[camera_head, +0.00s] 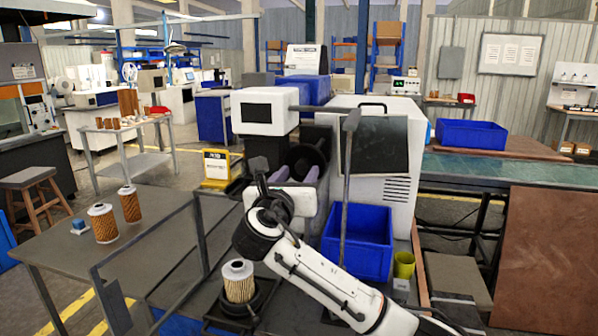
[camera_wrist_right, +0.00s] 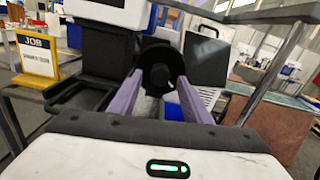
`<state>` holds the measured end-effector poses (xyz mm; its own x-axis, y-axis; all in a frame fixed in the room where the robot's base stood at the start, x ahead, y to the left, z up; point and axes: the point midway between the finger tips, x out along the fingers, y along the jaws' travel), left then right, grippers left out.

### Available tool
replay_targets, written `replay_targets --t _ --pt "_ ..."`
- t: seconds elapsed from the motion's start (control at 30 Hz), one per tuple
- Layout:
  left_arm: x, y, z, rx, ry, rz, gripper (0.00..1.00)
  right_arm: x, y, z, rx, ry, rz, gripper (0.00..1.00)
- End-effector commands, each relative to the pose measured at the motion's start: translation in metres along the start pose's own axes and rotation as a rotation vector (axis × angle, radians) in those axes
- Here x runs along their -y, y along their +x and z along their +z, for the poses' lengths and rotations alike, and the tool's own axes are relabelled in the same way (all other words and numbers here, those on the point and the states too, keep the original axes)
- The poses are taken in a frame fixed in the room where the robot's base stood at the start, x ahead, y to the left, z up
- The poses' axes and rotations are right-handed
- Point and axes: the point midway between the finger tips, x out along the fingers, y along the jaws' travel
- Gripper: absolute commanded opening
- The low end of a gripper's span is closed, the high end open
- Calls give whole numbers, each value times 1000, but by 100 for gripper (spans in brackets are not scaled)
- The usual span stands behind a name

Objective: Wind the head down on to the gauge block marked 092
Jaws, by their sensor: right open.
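A press-like machine has a white head (camera_head: 265,111) with a dark panel, above black parts. A black round wheel or knob (camera_wrist_right: 157,66) is in front of my right gripper (camera_head: 294,172). In the right wrist view, the gripper's two purple fingers (camera_wrist_right: 160,82) are apart, one on each side of the wheel's lower part. I cannot tell whether they touch it. No block with a readable 092 is in view. A small blue block (camera_head: 79,227) lies on the left table, its marking too small to read. My left gripper is not in view.
A pleated filter cartridge (camera_head: 238,282) stands on a black fixture in front of the machine. Two more cartridges (camera_head: 103,223) (camera_head: 130,204) stand on the left table. A yellow job sign (camera_wrist_right: 42,58) stands behind.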

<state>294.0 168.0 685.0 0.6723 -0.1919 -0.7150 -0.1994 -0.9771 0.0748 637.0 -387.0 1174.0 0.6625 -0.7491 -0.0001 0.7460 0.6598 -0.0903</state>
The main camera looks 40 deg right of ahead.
Motion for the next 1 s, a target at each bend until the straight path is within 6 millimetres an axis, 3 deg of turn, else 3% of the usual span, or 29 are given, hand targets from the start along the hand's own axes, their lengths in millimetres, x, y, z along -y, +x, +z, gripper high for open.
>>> replay_targets --t 0.13,0.4,0.67,1.0 --pt "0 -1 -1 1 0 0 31 1 10 0 0 0 -1 44" --pt "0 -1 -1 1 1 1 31 0 12 0 0 1 0 44" --pt "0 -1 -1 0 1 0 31 0 11 0 0 1 0 3" --pt "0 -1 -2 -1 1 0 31 0 11 -1 0 52 2 3"
